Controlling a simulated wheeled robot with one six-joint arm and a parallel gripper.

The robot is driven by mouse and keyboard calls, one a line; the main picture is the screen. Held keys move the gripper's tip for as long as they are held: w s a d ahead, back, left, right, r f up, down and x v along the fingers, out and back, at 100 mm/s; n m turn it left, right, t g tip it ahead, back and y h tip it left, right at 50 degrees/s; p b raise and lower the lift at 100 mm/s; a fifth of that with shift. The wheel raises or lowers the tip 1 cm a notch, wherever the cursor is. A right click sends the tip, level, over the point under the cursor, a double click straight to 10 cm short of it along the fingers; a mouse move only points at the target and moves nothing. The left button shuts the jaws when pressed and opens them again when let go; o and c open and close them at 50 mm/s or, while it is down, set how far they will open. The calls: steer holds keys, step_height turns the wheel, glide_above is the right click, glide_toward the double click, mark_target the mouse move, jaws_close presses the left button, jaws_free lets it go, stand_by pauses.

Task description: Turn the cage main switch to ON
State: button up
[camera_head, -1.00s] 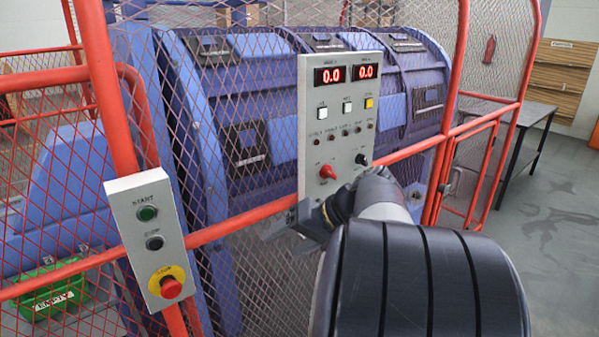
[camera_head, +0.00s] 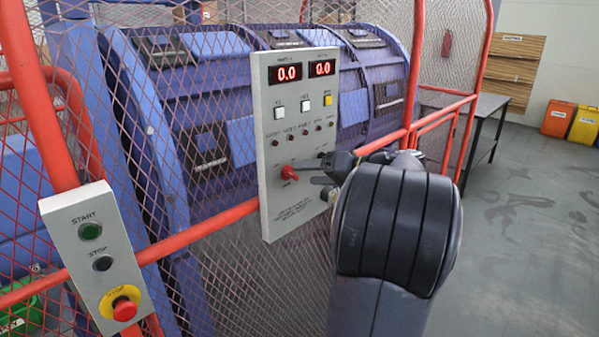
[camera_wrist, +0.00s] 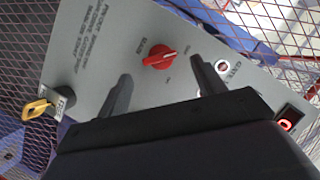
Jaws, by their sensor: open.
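A red rotary switch (camera_head: 288,172) sits on the lower part of the grey control panel (camera_head: 272,215). In the wrist view my gripper (camera_wrist: 162,70) is open and empty, with one fingertip either side of the switch and the switch slightly beyond the tips. I see no contact.
A yellow key (camera_wrist: 38,108) sits in a lock on the panel. The panel has red displays (camera_head: 305,71) and several buttons and lamps. A start/stop box (camera_head: 98,262) with a red emergency button is at left. Red rails and mesh guard a blue machine.

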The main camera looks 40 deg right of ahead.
mark_target(290, 174)
steer(key=x, duration=0.4)
steer(key=shift+c, duration=0.5)
steer(key=c, duration=0.9)
